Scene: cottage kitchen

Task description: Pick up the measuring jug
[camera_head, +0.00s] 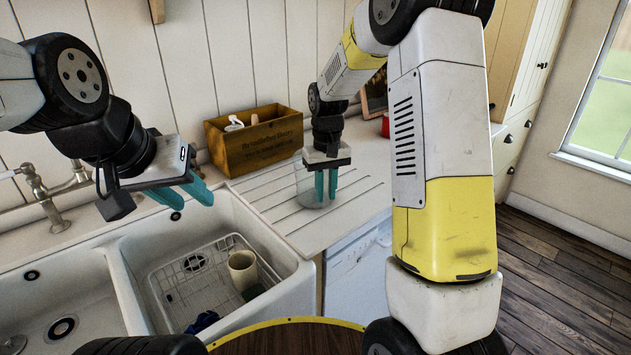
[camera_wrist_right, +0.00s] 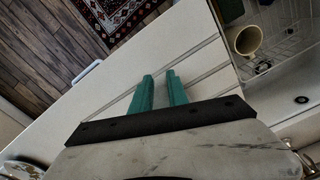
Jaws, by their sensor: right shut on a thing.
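The measuring jug (camera_head: 307,190) is clear glass and stands on the grooved white drainboard in the head view. My right gripper (camera_head: 326,186) comes down over it from above. Its teal fingers are shut on the jug, seemingly on its wall. In the right wrist view the fingers of my right gripper (camera_wrist_right: 160,88) show a narrow gap; the clear glass is hard to make out there. My left gripper (camera_head: 186,194) is open and empty above the sink.
A wooden box (camera_head: 254,140) stands behind the jug against the wall. The white double sink (camera_head: 288,285) lies to the left, with a wire rack and a beige cup (camera_head: 242,268) in it. A faucet (camera_head: 50,205) rises at far left. The drainboard (camera_head: 357,205) right of the jug is clear.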

